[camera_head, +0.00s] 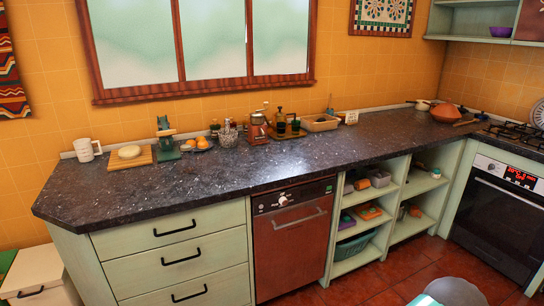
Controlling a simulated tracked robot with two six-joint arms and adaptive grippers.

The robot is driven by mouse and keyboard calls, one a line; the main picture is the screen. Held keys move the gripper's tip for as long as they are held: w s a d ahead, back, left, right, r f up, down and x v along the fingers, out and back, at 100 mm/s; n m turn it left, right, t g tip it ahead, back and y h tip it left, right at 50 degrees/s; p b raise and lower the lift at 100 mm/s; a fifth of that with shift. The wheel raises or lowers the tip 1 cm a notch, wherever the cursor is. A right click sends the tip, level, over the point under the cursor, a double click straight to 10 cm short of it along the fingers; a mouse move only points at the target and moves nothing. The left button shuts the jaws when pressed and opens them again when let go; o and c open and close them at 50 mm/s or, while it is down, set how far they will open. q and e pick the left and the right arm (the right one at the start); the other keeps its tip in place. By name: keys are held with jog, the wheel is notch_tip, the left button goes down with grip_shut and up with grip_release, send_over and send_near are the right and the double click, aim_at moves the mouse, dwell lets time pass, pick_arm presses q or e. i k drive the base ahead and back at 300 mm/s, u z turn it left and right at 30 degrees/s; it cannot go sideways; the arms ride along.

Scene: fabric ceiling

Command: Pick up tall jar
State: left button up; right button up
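No single object stands out clearly as the tall jar. On the dark countertop (320,150), several small upright items stand together below the window. They include a reddish-brown canister-like item (258,130), a dark bottle (280,121) and a pale patterned container (228,134). They are too small to tell whether one of them is the jar. Neither of my grippers is in view.
A white mug (86,150), a round pale item on a wooden board (130,158) and a green device (165,140) stand at the left. Open shelves (352,257) hold boxes. A hob (518,133) and oven (497,213) are at right. The front counter is clear.

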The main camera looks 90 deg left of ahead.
aim_at(187, 155)
jog(key=z, duration=0.4)
jog(key=i, duration=0.2)
jog(key=u, duration=2.85)
jog(key=i, duration=0.15)
jog(key=u, duration=1.25)
jog(key=k, duration=0.4)
jog(key=u, duration=0.45)
jog(key=i, duration=1.65)
jog(key=z, duration=0.4)
